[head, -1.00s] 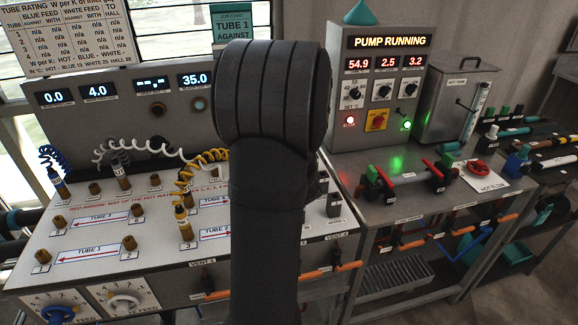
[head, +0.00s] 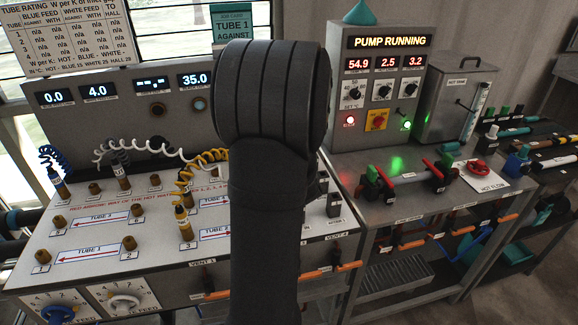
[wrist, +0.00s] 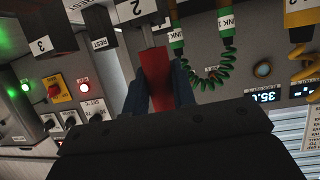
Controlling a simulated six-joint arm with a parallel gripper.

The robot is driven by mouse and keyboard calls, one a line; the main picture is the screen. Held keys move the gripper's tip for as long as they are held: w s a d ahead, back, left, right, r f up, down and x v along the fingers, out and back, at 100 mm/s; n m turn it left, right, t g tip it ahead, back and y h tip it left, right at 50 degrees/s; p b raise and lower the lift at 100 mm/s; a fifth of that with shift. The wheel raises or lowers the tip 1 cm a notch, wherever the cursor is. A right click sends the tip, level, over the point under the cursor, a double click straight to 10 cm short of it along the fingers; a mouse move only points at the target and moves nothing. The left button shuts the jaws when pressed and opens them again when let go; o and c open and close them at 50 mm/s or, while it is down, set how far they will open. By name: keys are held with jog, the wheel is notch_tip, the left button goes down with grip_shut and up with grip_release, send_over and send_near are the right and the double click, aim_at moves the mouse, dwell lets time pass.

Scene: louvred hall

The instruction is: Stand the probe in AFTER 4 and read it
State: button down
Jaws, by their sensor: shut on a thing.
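My gripper (wrist: 159,92) shows in the wrist view, its two dark fingers closed on a red piece (wrist: 156,68). I cannot tell whether this piece is the probe. In the head view my own arm covers the gripper and the middle of the bench. A blue-banded plug (head: 60,187) on a blue lead, a plug on a white lead (head: 122,178) and a yellow plug (head: 184,222) on a yellow lead stand upright at the left panel. No AFTER 4 label is readable. One display (head: 152,83) shows dashes; others read 0.0, 4.0 and 35.0.
A green coiled lead (wrist: 203,82) with green plugs hangs close to the fingers in the wrist view. Brass sockets (head: 129,243) stand on the panel. The pump box (head: 390,42) reads PUMP RUNNING. Red-handled valves (head: 378,180) and a hot tank (head: 455,95) stand right.

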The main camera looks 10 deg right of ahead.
jog(key=shift+r, duration=6.2)
jog(key=shift+w, duration=0.1)
jog(key=w+r+n+y, duration=0.4)
jog(key=w+n+y, duration=0.15)
jog(key=w, duration=0.45)
notch_tip(320, 180, down, 7)
jog(key=shift+w+f+m+g, duration=0.2)
jog(key=shift+m+g, duration=0.15)
jog(key=shift+g, duration=0.05)
jog(key=shift+f, duration=0.25)
notch_tip(320, 180, down, 8)
